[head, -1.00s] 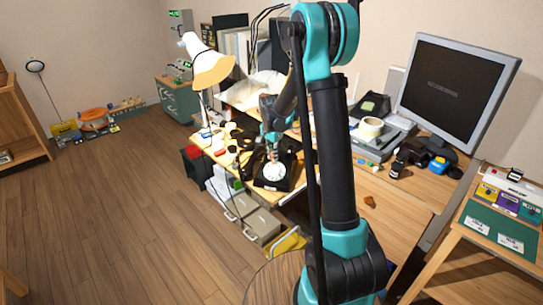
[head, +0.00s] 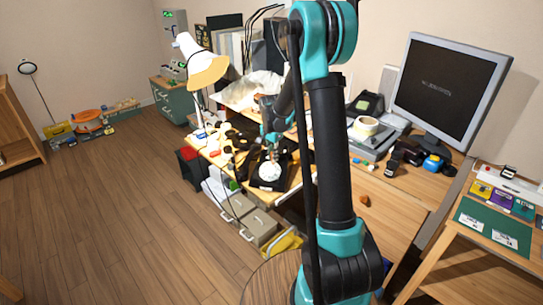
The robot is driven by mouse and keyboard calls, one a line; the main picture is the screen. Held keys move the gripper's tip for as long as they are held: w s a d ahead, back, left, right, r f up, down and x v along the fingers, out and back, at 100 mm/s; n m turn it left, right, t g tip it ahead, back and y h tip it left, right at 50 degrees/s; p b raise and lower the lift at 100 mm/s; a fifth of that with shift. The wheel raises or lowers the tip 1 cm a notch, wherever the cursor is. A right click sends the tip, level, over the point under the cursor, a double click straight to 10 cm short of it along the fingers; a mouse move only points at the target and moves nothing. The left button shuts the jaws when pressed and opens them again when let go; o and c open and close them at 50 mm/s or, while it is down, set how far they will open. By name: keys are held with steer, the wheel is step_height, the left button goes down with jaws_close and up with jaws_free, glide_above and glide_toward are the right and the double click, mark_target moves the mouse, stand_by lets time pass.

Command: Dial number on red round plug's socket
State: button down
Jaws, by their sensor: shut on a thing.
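A black dial phone (head: 268,184) with a round white dial (head: 270,172) sits at the near edge of the cluttered desk. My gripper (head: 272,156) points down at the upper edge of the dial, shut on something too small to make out. I cannot tell how its fingertips meet the dial. A small red thing (head: 214,154) lies on the desk to the left of the phone; I cannot tell if it is a plug. No round red plug or its socket can be made out clearly at this size.
A white lamp (head: 206,70) stands left of my arm. A monitor (head: 447,90), a tape roll (head: 366,124) and another black phone (head: 366,104) are on the right. Grey drawer boxes (head: 258,226) stand below the desk. The wooden floor (head: 110,225) at left is clear.

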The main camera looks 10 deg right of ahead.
steer(key=shift+s+d+f, duration=0.1)
steer(key=shift+s+d, duration=0.35)
steer(key=shift+d, duration=0.05)
steer(key=shift+s, duration=0.1)
stand_by(0.3)
steer(key=shift+s+d+f, duration=0.15)
steer(key=shift+s+d, duration=0.1)
steer(key=shift+s, duration=0.3)
steer(key=shift+s+d+f, duration=0.1)
steer(key=shift+s+f, duration=0.1)
steer(key=shift+s, duration=0.25)
